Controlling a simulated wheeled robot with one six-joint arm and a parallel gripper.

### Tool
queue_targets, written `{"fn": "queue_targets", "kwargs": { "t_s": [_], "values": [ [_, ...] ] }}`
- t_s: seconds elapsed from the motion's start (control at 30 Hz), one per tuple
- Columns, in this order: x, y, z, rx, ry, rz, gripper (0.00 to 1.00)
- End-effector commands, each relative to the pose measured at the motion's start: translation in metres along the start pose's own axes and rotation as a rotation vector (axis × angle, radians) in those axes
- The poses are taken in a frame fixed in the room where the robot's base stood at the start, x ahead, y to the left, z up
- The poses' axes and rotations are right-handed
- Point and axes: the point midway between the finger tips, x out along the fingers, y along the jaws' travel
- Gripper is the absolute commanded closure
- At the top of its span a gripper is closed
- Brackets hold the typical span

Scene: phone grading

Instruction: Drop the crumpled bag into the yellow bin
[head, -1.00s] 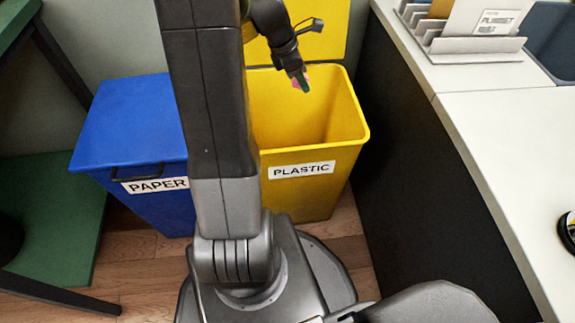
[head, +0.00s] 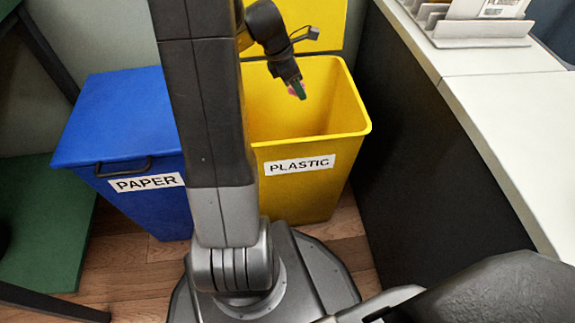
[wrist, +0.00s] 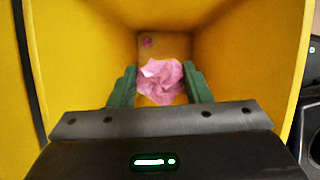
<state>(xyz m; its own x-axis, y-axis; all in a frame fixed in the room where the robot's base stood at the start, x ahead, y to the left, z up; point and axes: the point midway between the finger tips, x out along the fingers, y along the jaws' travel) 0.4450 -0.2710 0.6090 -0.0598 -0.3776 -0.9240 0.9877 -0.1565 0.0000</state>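The crumpled bag (wrist: 160,82) is pink and sits between the green fingers of my gripper (wrist: 160,72) in the wrist view.
A blue bin (head: 125,115) labelled PAPER, its lid shut, stands left of the yellow bin. A white counter (head: 500,100) with a dark side panel runs along the right, with a grey rack (head: 475,32) on it. A green shelf (head: 45,215) is at the left.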

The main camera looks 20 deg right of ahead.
Motion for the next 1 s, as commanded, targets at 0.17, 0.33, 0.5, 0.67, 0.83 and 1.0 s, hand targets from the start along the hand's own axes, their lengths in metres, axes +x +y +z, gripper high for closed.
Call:
{"fn": "queue_targets", "kwargs": {
  "t_s": [0.17,0.33,0.5,0.67,0.83,1.0],
  "values": [
    [0.000,0.000,0.000,0.000,0.000,0.000,0.31],
    [0.000,0.000,0.000,0.000,0.000,0.000,0.31],
    [-0.009,0.000,0.001,0.000,-0.001,0.001,0.31],
    [-0.038,0.001,0.002,-0.001,-0.001,0.003,0.31],
    [-0.079,0.001,0.002,-0.001,-0.001,0.004,0.31],
    [-0.113,0.001,0.001,0.000,0.000,0.004,0.31]
  ]
}}
